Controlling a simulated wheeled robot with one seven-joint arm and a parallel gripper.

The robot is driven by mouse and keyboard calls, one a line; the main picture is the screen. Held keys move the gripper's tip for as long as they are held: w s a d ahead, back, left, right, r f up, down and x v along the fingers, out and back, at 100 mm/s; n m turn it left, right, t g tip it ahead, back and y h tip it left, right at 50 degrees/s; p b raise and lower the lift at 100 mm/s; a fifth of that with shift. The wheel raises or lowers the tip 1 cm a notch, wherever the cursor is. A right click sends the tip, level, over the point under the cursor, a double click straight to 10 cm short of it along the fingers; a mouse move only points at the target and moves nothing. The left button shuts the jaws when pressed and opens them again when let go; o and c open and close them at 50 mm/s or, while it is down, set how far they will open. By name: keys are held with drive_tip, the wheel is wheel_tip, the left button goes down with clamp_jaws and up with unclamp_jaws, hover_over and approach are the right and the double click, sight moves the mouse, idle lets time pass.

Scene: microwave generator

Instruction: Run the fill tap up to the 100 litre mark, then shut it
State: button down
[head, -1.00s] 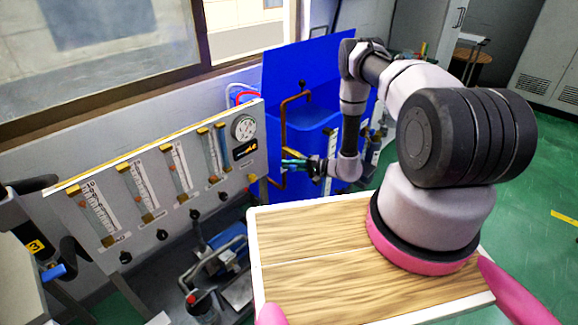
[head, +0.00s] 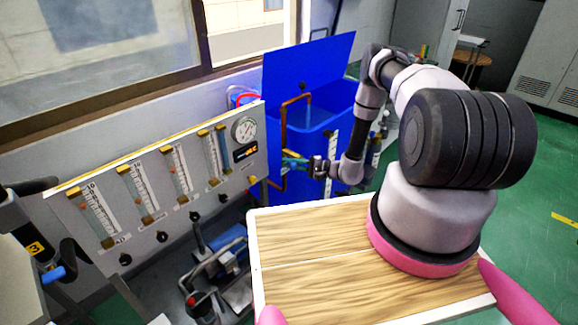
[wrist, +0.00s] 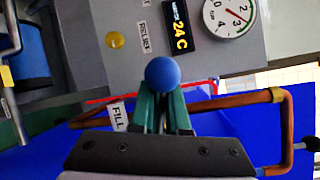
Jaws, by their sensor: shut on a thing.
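In the wrist view, my gripper's green fingers (wrist: 162,102) are closed on a round blue knob (wrist: 162,73); a label reading FILL (wrist: 118,116) sits beside it. In the head view, my gripper (head: 288,162) is at the copper pipe (head: 284,125), between the panel and the blue tank (head: 345,105). The pipe rises and bends over the tank; it also shows in the wrist view (wrist: 288,125). A white scale strip (head: 329,150) stands on the tank front, partly behind my arm. Its marks and the water level are too small to read.
The grey panel (head: 150,205) left of the tank carries several flow tubes, a round gauge (head: 244,129) and a display reading 24 C (wrist: 181,25). Below it stand a blue machine and metal frame (head: 225,250). Green floor is clear at the right.

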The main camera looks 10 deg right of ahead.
drive_tip(key=c, duration=0.9)
unclamp_jaws()
drive_tip(key=shift+d, duration=0.15)
drive_tip(key=v, duration=1)
drive_tip(key=shift+s+d, duration=0.25)
